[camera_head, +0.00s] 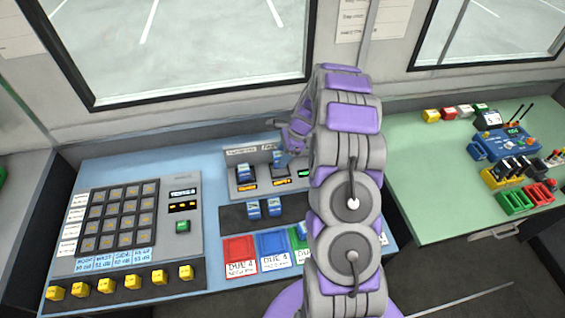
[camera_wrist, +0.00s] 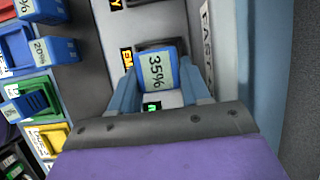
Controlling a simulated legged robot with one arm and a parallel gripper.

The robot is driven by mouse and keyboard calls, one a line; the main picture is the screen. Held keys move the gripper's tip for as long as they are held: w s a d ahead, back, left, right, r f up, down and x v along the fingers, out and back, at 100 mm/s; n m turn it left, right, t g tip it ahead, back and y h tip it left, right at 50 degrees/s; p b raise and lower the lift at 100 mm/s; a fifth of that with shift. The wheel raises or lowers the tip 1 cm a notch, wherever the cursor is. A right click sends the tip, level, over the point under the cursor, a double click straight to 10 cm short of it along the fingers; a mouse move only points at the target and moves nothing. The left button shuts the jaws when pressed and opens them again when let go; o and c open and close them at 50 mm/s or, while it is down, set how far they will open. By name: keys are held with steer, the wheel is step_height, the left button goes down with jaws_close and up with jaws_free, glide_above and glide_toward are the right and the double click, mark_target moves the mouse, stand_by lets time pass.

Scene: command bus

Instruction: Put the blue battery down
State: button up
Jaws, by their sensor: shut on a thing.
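My gripper (camera_wrist: 160,85) is shut on a blue battery (camera_wrist: 156,72) with a 35% label, held between its two blue fingers. The battery is over the grey charger panel, which has lit orange and green displays. Whether it is seated in a slot or just above it, I cannot tell. In the head view the gripper (camera_head: 290,145) is at the back of the charger panel (camera_head: 240,190), partly hidden by my arm. A blue battery (camera_head: 278,158) shows below it there. Another blue battery (camera_head: 243,173) stands in the charger's left slot.
Two blue batteries (camera_head: 264,208) sit on a dark strip before the charger. Red (camera_head: 240,248), blue (camera_head: 273,243) and green trays lie in front, partly behind my arm. A keypad panel (camera_head: 130,225) is at left. A green table (camera_head: 430,190) with devices is at right.

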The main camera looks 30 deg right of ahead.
step_height(320, 180, down, 3)
steer(key=shift+d+f+b, duration=0.15)
steer(key=shift+b, duration=0.25)
steer(key=shift+d, duration=0.1)
steer(key=o, duration=0.9)
